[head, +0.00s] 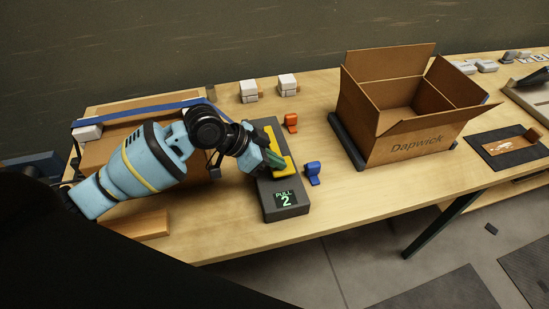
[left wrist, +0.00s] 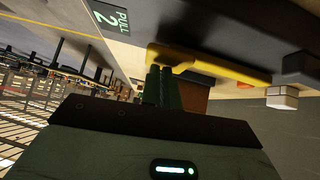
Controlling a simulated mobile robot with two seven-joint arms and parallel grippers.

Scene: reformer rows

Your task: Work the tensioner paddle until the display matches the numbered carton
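The tensioner is a dark grey unit (head: 289,212) on the bench, with a yellow paddle (head: 277,139) along its top. Its display (head: 285,199) reads PULL 2 in green; the display also shows in the left wrist view (left wrist: 109,17). My left gripper (head: 274,160) is at the paddle. In the left wrist view its green fingers (left wrist: 164,72) are close together, with their tips at the end of the yellow paddle (left wrist: 205,64); I cannot tell whether they touch it. An open brown carton (head: 415,146) marked Dapwick stands to the right; no number shows on it. My right gripper is not in view.
An orange part (head: 291,122) and a blue part (head: 313,172) sit right of the tensioner. White blocks (head: 249,91) stand behind. A brown box with a blue strap (head: 150,109) is partly hidden behind my left arm.

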